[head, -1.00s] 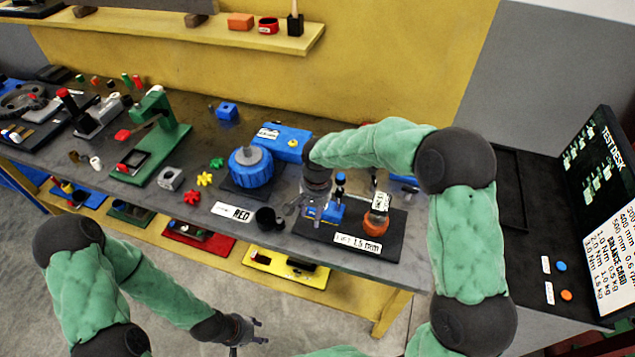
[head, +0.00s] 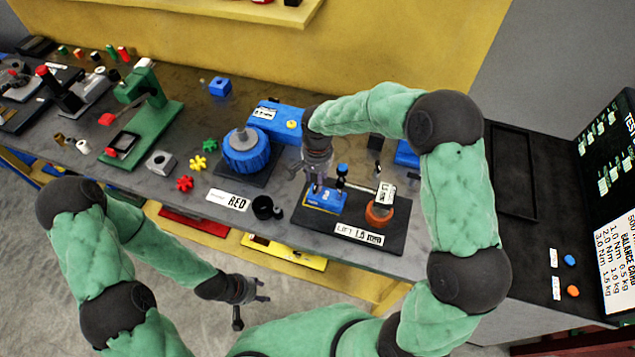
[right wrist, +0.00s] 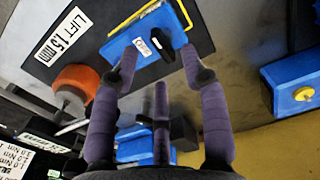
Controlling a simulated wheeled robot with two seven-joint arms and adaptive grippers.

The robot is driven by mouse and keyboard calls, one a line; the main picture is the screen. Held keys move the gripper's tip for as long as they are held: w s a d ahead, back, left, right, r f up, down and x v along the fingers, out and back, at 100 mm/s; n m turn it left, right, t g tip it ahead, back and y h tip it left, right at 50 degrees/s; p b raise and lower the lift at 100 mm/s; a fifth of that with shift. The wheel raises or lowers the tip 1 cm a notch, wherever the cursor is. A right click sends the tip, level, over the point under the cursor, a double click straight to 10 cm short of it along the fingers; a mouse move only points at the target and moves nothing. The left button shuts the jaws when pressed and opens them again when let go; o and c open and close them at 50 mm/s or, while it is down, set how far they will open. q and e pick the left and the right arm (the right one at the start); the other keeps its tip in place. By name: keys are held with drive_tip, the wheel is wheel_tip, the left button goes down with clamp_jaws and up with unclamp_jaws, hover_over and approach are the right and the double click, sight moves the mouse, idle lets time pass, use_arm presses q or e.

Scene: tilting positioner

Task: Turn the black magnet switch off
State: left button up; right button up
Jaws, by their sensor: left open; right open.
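The magnet base is a blue block (head: 325,203) on a black plate (head: 375,237) labelled "LIFT 1.5 mm". In the right wrist view a black switch (right wrist: 168,52) sits on the block's blue face (right wrist: 122,45), beside a small white label. My right gripper (head: 318,186) is open and empty just over the block. Its fingers (right wrist: 158,85) spread around the switch side in the wrist view; I cannot tell whether they touch it. My left gripper (head: 255,297) is open and empty, low in front of the table.
An orange round part (head: 379,212) with a post and gauge stands right of the block. A black cup (head: 262,207) and a blue rotary unit (head: 246,152) stand to the left. A dark desk with a board (head: 612,205) is at the right.

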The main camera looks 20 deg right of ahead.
sight(316, 189)
drive_tip(key=shift+f, duration=1.55)
clamp_jaws()
